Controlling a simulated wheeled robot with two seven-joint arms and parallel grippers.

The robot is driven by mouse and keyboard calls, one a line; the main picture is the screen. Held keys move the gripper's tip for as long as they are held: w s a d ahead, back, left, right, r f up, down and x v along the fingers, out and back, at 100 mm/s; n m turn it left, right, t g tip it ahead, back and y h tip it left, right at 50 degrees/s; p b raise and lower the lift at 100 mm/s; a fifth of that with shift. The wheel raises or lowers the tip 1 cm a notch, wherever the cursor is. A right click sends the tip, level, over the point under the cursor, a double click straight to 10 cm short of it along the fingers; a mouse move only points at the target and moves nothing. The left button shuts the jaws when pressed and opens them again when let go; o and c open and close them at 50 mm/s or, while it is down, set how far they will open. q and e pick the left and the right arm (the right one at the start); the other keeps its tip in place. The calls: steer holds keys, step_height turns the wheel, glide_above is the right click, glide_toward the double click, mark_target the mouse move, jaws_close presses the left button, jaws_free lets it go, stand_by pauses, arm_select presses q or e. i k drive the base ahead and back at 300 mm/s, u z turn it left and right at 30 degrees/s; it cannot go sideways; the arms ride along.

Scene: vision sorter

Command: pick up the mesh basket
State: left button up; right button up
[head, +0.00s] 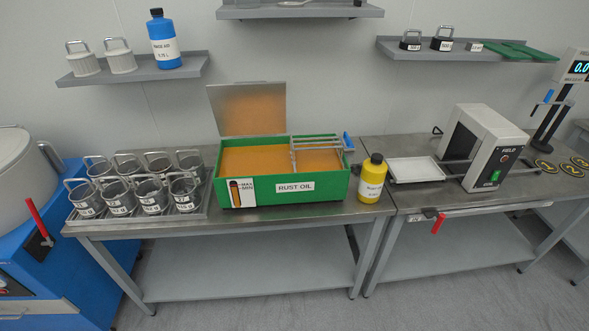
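Several grey metal baskets with upright loop handles and white labels stand in two rows on a tray (198,216) at the left end of the table. A front-row basket (151,196) and a front-right basket (184,194) are among them. Their mesh is too small to make out, and the front row partly hides the back row. I cannot tell which one the task means. Neither of my grippers is in view.
A green rust oil tank (330,196) with a raised lid (248,108) and a metal rack stands right of the tray. A yellow bottle (372,180), a white tray (416,170) and a boxy machine (484,140) follow. A blue machine (75,235) is at left.

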mark_target(120, 200)
steer(key=u, duration=0.05)
steer(key=k, duration=0.5)
steer(key=u, duration=0.95)
steer(key=i, duration=0.75)
steer(key=z, duration=0.45)
